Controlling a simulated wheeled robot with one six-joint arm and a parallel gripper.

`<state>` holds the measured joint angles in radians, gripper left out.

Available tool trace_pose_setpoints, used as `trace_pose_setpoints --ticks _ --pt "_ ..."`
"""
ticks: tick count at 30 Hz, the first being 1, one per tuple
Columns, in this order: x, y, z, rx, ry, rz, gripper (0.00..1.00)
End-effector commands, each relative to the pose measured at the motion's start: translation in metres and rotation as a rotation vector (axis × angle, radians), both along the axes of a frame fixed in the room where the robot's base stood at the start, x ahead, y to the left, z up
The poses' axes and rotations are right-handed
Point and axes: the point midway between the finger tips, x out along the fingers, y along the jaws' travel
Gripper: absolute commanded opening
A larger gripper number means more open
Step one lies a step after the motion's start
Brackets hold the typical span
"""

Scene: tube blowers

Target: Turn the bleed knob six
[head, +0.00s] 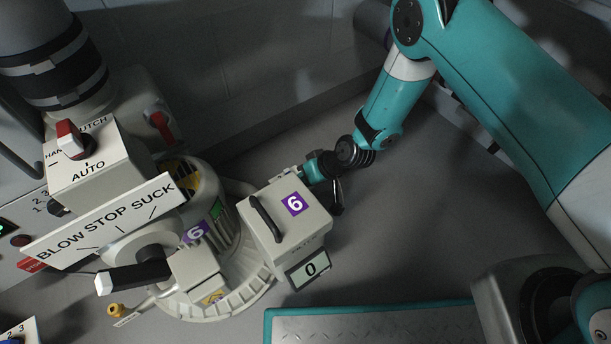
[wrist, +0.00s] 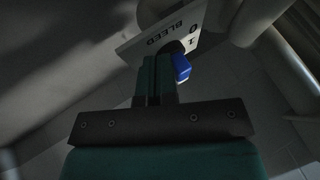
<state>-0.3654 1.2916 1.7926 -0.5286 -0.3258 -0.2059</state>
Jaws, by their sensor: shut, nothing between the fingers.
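In the wrist view a blue knob (wrist: 181,67) sits on a white plate (wrist: 160,36) lettered BLEED, with a 0 and a 1 beside the knob. No six is readable on this plate. My gripper (wrist: 158,62) is shut and empty, its fingertips just left of the knob in the picture. I cannot tell whether they touch it. In the head view my wrist reaches behind a pale box (head: 285,235) marked with a purple 6. The fingertips and the bleed knob are hidden there.
A blower (head: 215,285), also marked 6, stands left of the box. A BLOW STOP SUCK plate (head: 105,220) with a black-and-white handle (head: 130,277) is in front of it. A display (head: 309,269) reads 0. A teal-edged metal platform (head: 370,325) lies at the bottom. Bare floor lies right of the box.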

Motion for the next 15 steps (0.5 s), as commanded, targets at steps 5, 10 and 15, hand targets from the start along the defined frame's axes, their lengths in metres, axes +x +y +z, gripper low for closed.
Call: trace_pose_setpoints --ticks 5,10,15 --pt "-0.0012 0.0004 0.0014 -0.001 0.000 -0.038 0.00" --pt "-0.0028 0.0011 0.0012 -0.001 0.002 -0.077 0.00" --pt "-0.0044 0.0017 0.0015 -0.001 0.001 -0.126 0.00"
